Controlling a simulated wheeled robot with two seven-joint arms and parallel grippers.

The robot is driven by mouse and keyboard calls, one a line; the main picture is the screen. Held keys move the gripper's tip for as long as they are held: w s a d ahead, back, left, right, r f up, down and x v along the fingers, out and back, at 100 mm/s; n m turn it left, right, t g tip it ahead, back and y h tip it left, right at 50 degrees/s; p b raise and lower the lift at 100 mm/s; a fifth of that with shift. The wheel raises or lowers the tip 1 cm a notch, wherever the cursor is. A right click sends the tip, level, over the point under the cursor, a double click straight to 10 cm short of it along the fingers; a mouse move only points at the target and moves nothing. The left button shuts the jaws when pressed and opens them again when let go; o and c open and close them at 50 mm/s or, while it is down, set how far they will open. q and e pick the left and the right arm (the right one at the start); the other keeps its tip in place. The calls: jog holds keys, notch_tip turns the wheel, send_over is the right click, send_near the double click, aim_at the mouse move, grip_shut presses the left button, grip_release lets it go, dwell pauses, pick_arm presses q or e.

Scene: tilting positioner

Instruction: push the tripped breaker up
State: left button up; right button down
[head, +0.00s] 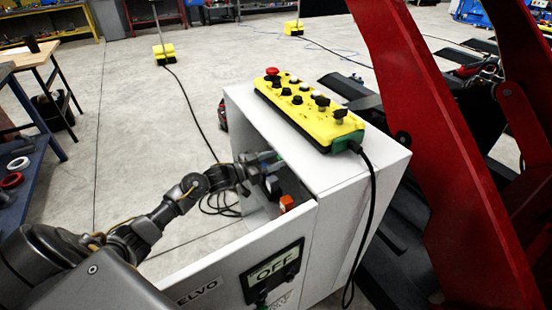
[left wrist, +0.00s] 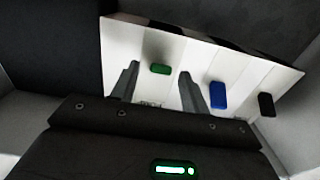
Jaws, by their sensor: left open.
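An open white cabinet (head: 345,182) stands at the middle, and my left gripper (head: 270,163) reaches into it from the left. In the left wrist view, a white breaker row carries a green lever (left wrist: 160,69), a blue lever (left wrist: 218,95) and a black lever (left wrist: 266,105). My left gripper (left wrist: 159,88) is open and empty, its two fingers pointing at the row. The green lever appears between the fingertips, and the blue lever is right of the right finger. I cannot tell contact or which breaker is tripped. My right gripper is not in view.
A yellow button pendant (head: 310,112) lies on the cabinet top, its black cable hanging down the front. An orange block (head: 287,202) is near the opening. Red positioner arms (head: 420,130) rise at right.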

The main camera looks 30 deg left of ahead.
pick_arm(q)
jog(key=shift+w+d, duration=0.25)
jog(key=shift+w, duration=0.1)
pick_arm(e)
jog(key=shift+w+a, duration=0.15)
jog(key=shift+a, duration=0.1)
pick_arm(q)
jog(key=shift+c, duration=0.2)
